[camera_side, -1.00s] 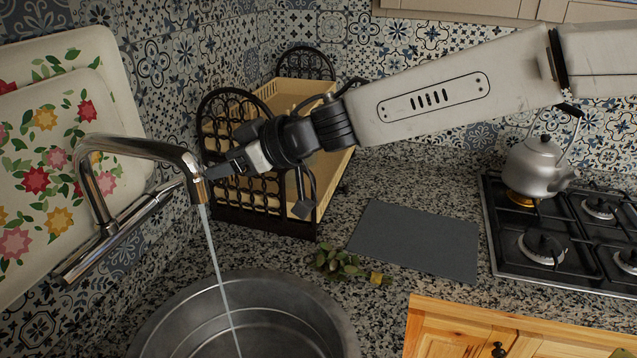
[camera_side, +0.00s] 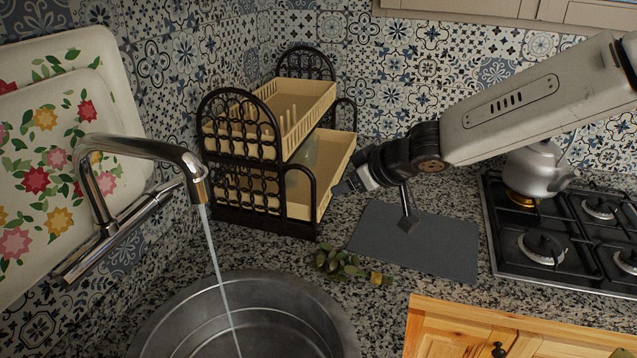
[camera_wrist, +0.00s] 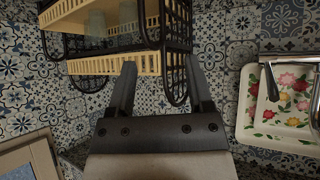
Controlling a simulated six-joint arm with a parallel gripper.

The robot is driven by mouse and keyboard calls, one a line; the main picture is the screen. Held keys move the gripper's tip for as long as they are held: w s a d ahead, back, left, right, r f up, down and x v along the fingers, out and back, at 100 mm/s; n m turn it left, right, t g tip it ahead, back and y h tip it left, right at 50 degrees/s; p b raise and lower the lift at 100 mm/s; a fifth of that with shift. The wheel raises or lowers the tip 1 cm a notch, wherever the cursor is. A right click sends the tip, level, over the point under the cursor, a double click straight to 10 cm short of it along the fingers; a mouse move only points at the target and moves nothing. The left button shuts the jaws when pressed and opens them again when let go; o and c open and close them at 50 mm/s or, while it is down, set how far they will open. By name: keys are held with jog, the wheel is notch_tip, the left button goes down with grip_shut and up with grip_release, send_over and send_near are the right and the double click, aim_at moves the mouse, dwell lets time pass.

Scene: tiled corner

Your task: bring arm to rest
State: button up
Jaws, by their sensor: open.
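My gripper (camera_side: 345,187) is in the middle of the side view, to the right of the dish rack's lower tier and above the counter by the grey mat. In the wrist view its two fingers (camera_wrist: 160,88) are spread apart with nothing between them. The two-tier dish rack (camera_side: 262,182) has dark arched ends and cream trays, and it also shows in the wrist view (camera_wrist: 112,66). A clear glass (camera_side: 305,150) stands in the lower tier, partly hidden by the rack.
A chrome faucet (camera_side: 140,147) runs water into the round metal sink (camera_side: 335,325). A grey mat (camera_side: 440,250) and a leafy sprig (camera_side: 345,266) lie on the counter. A kettle (camera_side: 535,172) stands on the gas stove (camera_side: 545,248), partly behind my arm. Floral trays (camera_side: 60,130) lean at left.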

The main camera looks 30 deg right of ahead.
jog(key=s+d+f+m+g+h, duration=0.1)
jog(key=s+d+f+g, duration=0.1)
jog(key=s+d, duration=0.3)
jog(key=s+d+f+m+g+h, duration=0.1)
jog(key=s+d+f+g, duration=0.1)
jog(key=s+d+f, duration=0.3)
jog(key=s+d+f+m+g, duration=0.2)
jog(key=s+d+f, duration=0.2)
jog(key=s, duration=0.7)
jog(key=shift+d+f+g+h, duration=0.25)
jog(key=shift+d+g+h, duration=0.15)
jog(key=shift+d, duration=0.35)
